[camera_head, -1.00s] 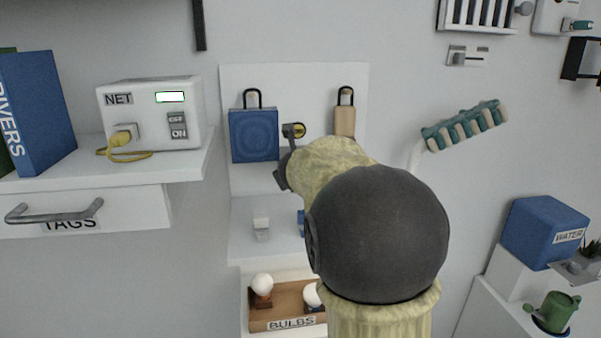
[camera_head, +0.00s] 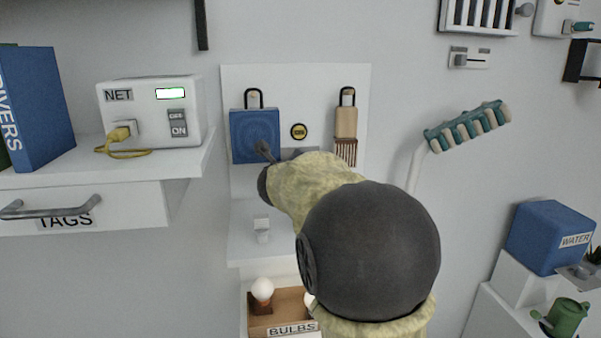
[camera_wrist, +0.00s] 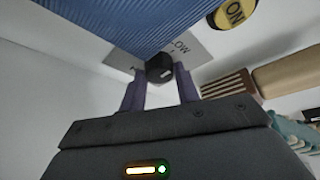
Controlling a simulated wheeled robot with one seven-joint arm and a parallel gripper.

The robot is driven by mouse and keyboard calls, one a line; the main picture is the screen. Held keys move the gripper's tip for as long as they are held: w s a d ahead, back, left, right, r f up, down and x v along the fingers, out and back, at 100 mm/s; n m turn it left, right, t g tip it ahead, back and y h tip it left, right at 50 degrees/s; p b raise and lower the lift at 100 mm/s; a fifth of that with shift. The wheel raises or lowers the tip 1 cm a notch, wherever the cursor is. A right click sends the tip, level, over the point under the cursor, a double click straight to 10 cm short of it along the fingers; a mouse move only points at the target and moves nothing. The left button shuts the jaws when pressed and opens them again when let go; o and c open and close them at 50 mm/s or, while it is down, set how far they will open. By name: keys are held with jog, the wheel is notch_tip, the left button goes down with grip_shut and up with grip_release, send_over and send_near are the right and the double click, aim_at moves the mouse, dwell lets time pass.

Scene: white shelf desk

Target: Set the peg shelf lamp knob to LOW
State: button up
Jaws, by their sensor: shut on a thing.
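The knob's pointer setting cannot be made out. My gripper (camera_wrist: 161,76) has its two fingers on either side of the knob and is shut on it. In the head view my gripper (camera_head: 265,152) is in front of the blue hanging panel's lower edge, and the knob is hidden there.
The blue panel (camera_head: 254,126) hangs close above the knob. A yellow ON button (camera_head: 299,131) and a hanging brush (camera_head: 346,122) are to the right. Below are a small white switch (camera_head: 262,230) and the BULBS tray (camera_head: 293,331). The NET box (camera_head: 150,118) stands left.

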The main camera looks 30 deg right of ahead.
jog(key=shift+f, duration=0.15)
jog(key=o, duration=1)
jog(key=shift+c, duration=0.2)
jog(key=v, duration=1.7)
jog(key=shift+s, duration=0.2)
jog(key=shift+a, duration=0.1)
